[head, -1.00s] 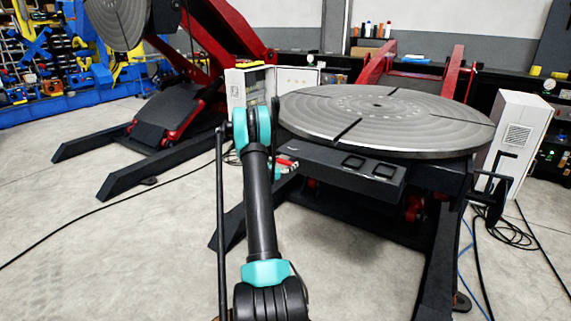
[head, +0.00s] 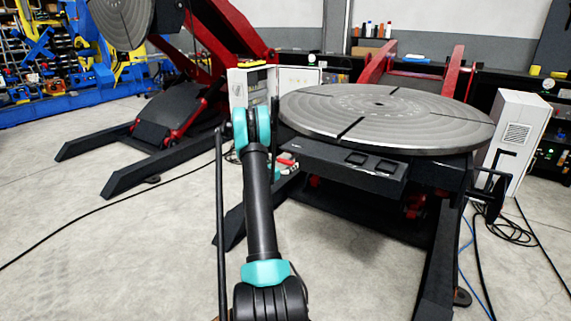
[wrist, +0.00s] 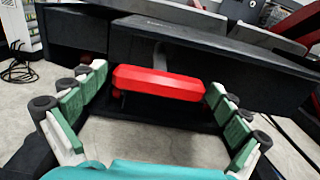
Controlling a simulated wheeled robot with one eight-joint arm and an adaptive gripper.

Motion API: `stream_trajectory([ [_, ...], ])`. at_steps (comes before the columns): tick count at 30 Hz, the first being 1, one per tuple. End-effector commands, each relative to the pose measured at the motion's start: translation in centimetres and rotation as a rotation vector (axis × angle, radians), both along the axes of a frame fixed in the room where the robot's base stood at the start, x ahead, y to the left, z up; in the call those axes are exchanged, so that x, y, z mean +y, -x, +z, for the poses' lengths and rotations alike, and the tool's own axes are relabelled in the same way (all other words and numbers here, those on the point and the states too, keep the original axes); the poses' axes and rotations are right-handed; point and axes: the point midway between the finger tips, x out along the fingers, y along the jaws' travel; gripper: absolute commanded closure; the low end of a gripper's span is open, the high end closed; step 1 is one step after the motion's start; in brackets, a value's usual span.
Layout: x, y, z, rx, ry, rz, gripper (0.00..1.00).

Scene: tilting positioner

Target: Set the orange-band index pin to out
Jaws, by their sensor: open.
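My gripper (wrist: 157,88) is open in the wrist view, its green-padded fingers spread to the left and right. A red bar-shaped handle (wrist: 158,82) lies crosswise between the fingertips, in front of a dark box-like housing (wrist: 215,55). The right fingertip is close to the bar's right end; I cannot tell if they touch. A gap shows at the left end. No orange band is visible, so I cannot tell whether this bar belongs to the index pin. In the head view my arm hides most of the gripper; a small red part (head: 286,161) shows beside it.
The positioner's round grooved table (head: 400,115) sits above the dark housing (head: 345,168). A hand crank (head: 492,190) juts out at its right. A white cabinet (head: 517,135) stands behind. Cables (head: 95,220) lie on the floor; open floor is at the left front.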

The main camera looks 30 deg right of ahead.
Motion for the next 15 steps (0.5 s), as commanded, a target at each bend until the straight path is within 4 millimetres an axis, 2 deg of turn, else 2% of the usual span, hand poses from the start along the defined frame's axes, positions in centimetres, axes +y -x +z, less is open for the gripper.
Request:
stream_trajectory([
  [8, 0.1, 0.0, 0.0, 0.000, 0.000, 0.001, 0.00],
  [11, 0.8, 0.2, 0.0, 0.000, 0.000, 0.002, 0.00],
  [15, 2.9, 1.1, 0.0, 0.000, 0.000, 0.002, 0.00],
])
